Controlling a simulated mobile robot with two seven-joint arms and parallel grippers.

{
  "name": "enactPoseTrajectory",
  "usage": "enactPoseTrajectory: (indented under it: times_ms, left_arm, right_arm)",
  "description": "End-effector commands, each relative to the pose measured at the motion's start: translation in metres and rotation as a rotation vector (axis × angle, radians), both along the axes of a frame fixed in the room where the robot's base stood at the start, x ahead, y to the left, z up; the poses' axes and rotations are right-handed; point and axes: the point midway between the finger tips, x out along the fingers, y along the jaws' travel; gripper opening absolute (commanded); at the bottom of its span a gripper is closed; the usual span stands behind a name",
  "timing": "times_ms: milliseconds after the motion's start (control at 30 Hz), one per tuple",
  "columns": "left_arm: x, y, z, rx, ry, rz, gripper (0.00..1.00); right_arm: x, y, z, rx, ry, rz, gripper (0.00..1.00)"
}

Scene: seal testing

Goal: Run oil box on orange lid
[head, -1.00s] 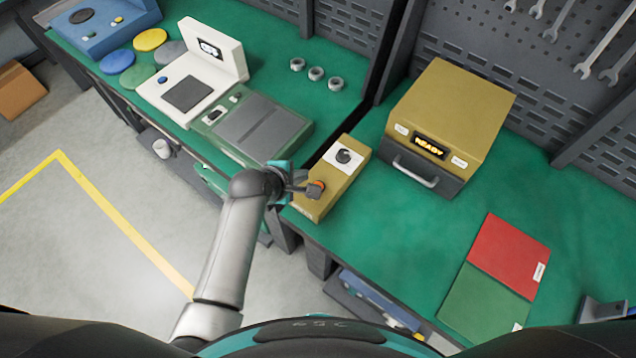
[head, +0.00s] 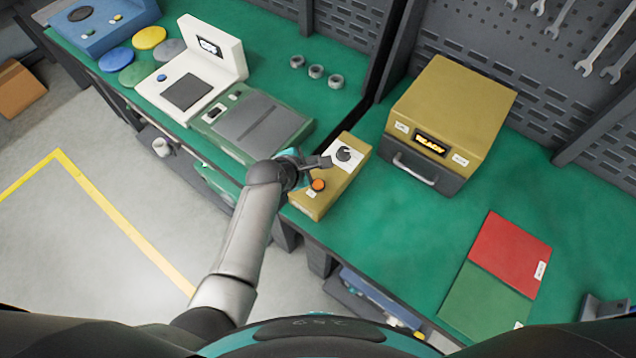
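The oil box (head: 455,105) is a mustard-yellow cabinet with a dark front, a handle and a lit orange display (head: 431,144) whose text I cannot read clearly. Its door is closed. In front of it to the left is a mustard control box (head: 325,201) with a black knob (head: 344,154) on a white plate and an orange button (head: 319,184). My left gripper (head: 325,162) is over the control box, between knob and button, its fingers looking together and holding nothing visible. The button is uncovered. No orange lid is recognisable. My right gripper is out of view.
A green-grey device (head: 252,124) and a white tester (head: 192,88) stand left of the control box. Yellow (head: 149,39), blue, green and grey discs lie farther left. Several metal rings (head: 316,72) lie behind. Red (head: 510,253) and green (head: 486,298) mats lie at right.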

Motion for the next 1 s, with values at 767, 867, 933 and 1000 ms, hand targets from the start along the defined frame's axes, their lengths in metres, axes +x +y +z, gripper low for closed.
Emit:
enactPoseTrajectory:
  times_ms: [767,867,933,1000]
  left_arm:
    - [-0.008,-0.003,-0.076,0.001,0.003,0.005,0.00]
    - [-0.009,-0.003,-0.082,-0.001,0.002,0.006,0.00]
    - [-0.009,-0.003,-0.084,-0.001,0.002,0.006,0.00]
    - [-0.009,-0.003,-0.084,0.000,0.001,0.005,0.00]
  right_arm:
    - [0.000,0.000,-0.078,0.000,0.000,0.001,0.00]
    - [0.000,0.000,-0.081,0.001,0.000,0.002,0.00]
    - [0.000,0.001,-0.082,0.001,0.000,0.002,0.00]
    - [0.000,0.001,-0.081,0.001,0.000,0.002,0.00]
